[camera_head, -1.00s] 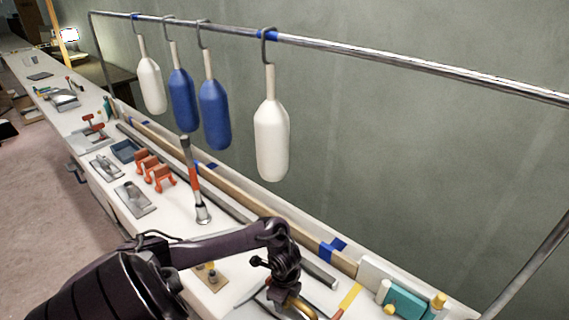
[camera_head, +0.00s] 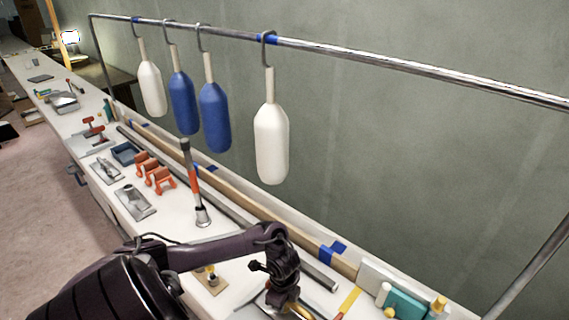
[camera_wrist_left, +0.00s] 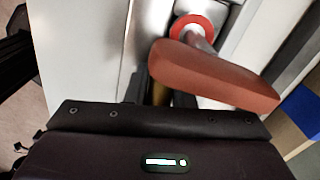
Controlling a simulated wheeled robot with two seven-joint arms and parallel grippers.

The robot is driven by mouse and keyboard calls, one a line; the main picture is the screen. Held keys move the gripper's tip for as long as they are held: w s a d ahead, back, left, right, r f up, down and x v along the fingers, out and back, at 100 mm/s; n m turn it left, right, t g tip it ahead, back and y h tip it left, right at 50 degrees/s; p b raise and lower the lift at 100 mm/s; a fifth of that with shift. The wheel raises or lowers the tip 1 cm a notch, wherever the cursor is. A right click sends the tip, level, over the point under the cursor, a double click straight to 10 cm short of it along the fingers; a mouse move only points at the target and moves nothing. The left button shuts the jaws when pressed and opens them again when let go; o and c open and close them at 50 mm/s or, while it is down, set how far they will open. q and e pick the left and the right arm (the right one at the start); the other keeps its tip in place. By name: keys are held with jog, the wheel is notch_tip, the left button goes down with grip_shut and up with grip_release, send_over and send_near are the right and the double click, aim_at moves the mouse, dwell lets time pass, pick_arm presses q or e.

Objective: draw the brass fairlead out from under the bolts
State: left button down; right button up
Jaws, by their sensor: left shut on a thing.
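My left gripper (camera_head: 290,308) is at the bottom edge of the head view, low over the white bench. A curved brass piece, taken as the fairlead (camera_head: 305,313), shows beside its tip and is mostly cut off by the frame. In the left wrist view a brass strip (camera_wrist_left: 184,98) shows at my left gripper (camera_wrist_left: 166,94), which is shut on it. A red-brown bar (camera_wrist_left: 215,76) crosses above and hides much of the grip. I cannot make out the bolts clearly. My right gripper is not in view.
A small wooden plate with brass fittings (camera_head: 211,281) lies left of the gripper. An orange-handled tool (camera_head: 193,180) stands behind it. Bottle-shaped fenders (camera_head: 271,140) hang from a metal rail (camera_head: 350,58). A teal box (camera_head: 405,302) and a wooden strip (camera_head: 290,228) lie nearby.

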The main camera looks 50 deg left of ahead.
aim_at(274, 317)
pick_arm(q)
jog(key=shift+s+d+p, duration=0.2)
jog(key=shift+s+p, duration=0.9)
jog(key=shift+s, duration=0.9)
jog(key=shift+s+d+r+p, duration=0.1)
jog(key=shift+s+d+p, duration=0.1)
jog(key=shift+s+p, duration=0.9)
jog(key=shift+s+d+p, duration=0.15)
jog(key=shift+s+p, duration=0.2)
jog(key=shift+s, duration=1.35)
jog(key=c, duration=1.2)
grip_release()
jog(key=shift+r, duration=3.85)
jog(key=shift+s, duration=0.15)
